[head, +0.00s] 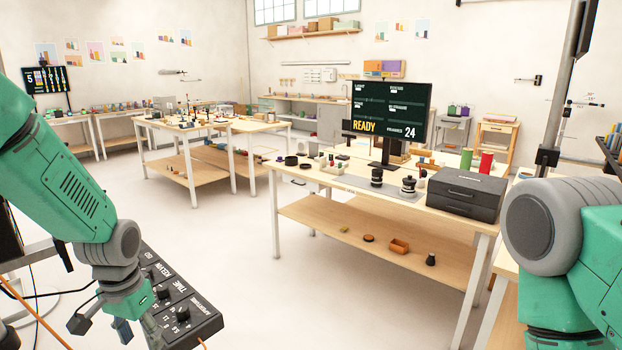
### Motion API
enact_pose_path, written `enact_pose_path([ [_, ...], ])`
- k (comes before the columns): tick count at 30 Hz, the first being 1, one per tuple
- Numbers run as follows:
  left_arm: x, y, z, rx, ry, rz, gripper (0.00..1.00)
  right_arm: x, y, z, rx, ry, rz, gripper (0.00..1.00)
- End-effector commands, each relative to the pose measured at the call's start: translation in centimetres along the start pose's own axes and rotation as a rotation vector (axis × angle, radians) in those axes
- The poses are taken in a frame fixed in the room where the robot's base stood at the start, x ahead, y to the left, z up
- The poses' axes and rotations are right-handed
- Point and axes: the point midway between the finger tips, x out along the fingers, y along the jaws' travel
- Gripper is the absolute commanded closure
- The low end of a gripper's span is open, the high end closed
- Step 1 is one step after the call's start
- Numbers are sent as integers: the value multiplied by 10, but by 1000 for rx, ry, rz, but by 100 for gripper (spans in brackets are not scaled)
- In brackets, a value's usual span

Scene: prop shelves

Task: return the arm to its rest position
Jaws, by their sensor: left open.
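My left arm (70,190) is green and grey and comes in from the left edge, reaching down. Its gripper (136,328) is at the bottom left, open, with nothing seen between its fingers. It overlaps a dark control panel (195,310) with white lettering and knobs; I cannot tell whether they touch. My right arm (575,250) fills the lower right edge, and its gripper is out of view.
A workbench (345,183) stands ahead with a monitor (390,112) reading READY, a dark case (466,194) and small props. Its lower shelf (330,225) holds several items. Another table (160,124) stands farther left. Orange cables (30,310) run at the lower left. The floor (235,240) between is clear.

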Motion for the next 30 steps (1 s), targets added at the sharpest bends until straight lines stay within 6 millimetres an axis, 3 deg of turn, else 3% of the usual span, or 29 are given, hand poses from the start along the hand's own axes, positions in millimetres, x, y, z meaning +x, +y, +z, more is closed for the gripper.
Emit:
enact_pose_path([
  [8, 71, 17, 36, -24, -1, 0, 52, 15, 0, 0, 0, 1, 0, 60],
  [13, 128, 32, 75, -48, 3, -2, 52, 27, 0, 2, 0, 0, 0, 60],
  [17, 188, 51, 130, -78, 1, -2, 52, 43, 0, 2, 0, 0, 0, 60],
  [21, 240, 74, 206, -119, 9, -5, 52, 63, 0, 4, 0, 0, 0, 60],
  [25, 258, 87, 255, -147, 26, -8, 52, 73, -1, 4, 0, 0, 0, 60],
  [30, 262, 94, 279, -163, 42, -10, 52, 77, -1, 4, 0, 0, 0, 60],
])
